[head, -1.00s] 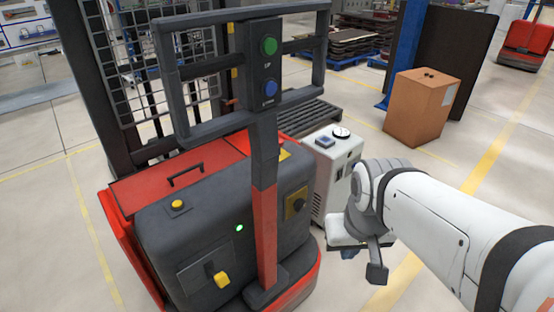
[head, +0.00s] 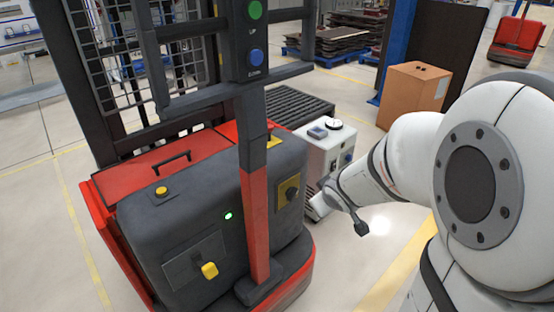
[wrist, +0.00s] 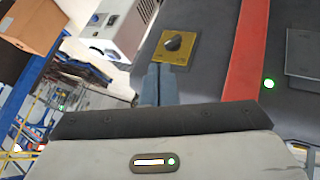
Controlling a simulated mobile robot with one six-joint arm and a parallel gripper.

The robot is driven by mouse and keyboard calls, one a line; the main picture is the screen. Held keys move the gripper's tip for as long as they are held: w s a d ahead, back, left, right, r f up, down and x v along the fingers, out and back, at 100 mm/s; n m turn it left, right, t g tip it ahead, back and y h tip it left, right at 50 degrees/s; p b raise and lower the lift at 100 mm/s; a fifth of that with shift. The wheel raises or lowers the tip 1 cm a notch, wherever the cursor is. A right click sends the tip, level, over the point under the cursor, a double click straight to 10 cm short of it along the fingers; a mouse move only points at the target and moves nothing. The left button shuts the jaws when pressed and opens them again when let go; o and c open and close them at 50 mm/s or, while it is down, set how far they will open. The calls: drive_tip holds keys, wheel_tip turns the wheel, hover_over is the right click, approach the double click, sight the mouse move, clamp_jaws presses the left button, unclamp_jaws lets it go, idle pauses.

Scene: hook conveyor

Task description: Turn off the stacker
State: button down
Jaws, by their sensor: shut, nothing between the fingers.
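The stacker (head: 215,175) is a red and dark grey machine with a mast and upright handle at left in the head view. On its right end is a yellow plate with a dark rotary knob (head: 290,190); the knob (wrist: 175,42) also shows close in the wrist view, upper middle. A green light (head: 228,216) glows on the stacker's front. A yellow lever (head: 209,270) and a yellow button (head: 161,191) sit on its body. My gripper (wrist: 160,68) is shut and empty, its tips appearing just below the knob's plate; contact cannot be told.
The stacker's red handle post (head: 254,200) stands left of the knob in the head view. A white cabinet (head: 328,145) with a gauge stands close behind the knob's end. A cardboard box (head: 413,95) and a blue post (head: 396,50) are farther back.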

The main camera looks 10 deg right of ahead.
sight(292, 193)
drive_tip(key=w+a+f+n+t+y+b, duration=0.1)
drive_tip(key=w+f+n+t+y+b, duration=0.2)
drive_tip(key=f, duration=0.4)
drive_tip(key=w+a+f+n+t+y+b, duration=0.2)
drive_tip(key=w+f+n+t+y+b, duration=0.1)
drive_tip(key=f, duration=0.5)
drive_tip(key=w+n+y+b, duration=0.1)
drive_tip(key=w+n+b, duration=0.1)
drive_tip(key=n, duration=0.1)
drive_tip(key=shift+f+y, duration=0.3)
drive_tip(key=shift+w+a, duration=0.1)
drive_tip(key=shift+w, duration=0.05)
drive_tip(key=x, duration=1)
drive_tip(key=shift+r, duration=0.15)
drive_tip(key=shift+w+d+f+b, duration=0.35)
drive_tip(key=shift+w+d+f, duration=0.2)
drive_tip(key=shift+d+f, duration=0.35)
drive_tip(key=shift+w+d+f, duration=0.3)
drive_tip(key=shift+d+f, duration=0.1)
